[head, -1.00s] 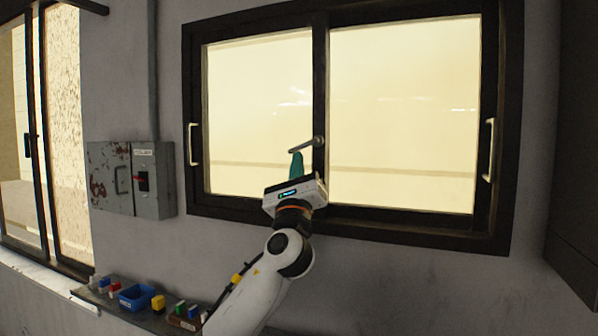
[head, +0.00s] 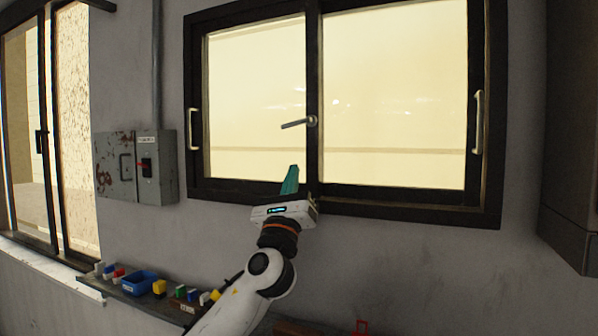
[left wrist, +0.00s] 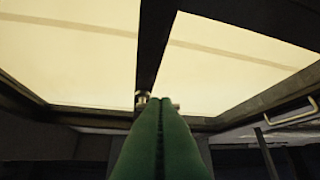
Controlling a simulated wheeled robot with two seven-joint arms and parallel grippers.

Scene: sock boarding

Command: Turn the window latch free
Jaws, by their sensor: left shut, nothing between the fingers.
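The window latch (head: 296,124) sits on the dark middle post of the window (head: 313,60). Its lever points left and slightly down from a round pivot on the post. My left gripper (head: 292,168) is shut and empty, its green fingers pointing up, below the latch and apart from it in the head view. In the left wrist view the shut green fingers (left wrist: 162,105) fill the lower middle, and the latch (left wrist: 142,99) shows just past their tips, partly hidden by them. My right gripper is not in view.
White handles stand on the left (head: 194,129) and right (head: 476,122) window frames. A grey switch box (head: 155,168) is on the wall at left. A shelf below holds a blue bin (head: 138,284) and several small coloured blocks. Wall right of my arm is clear.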

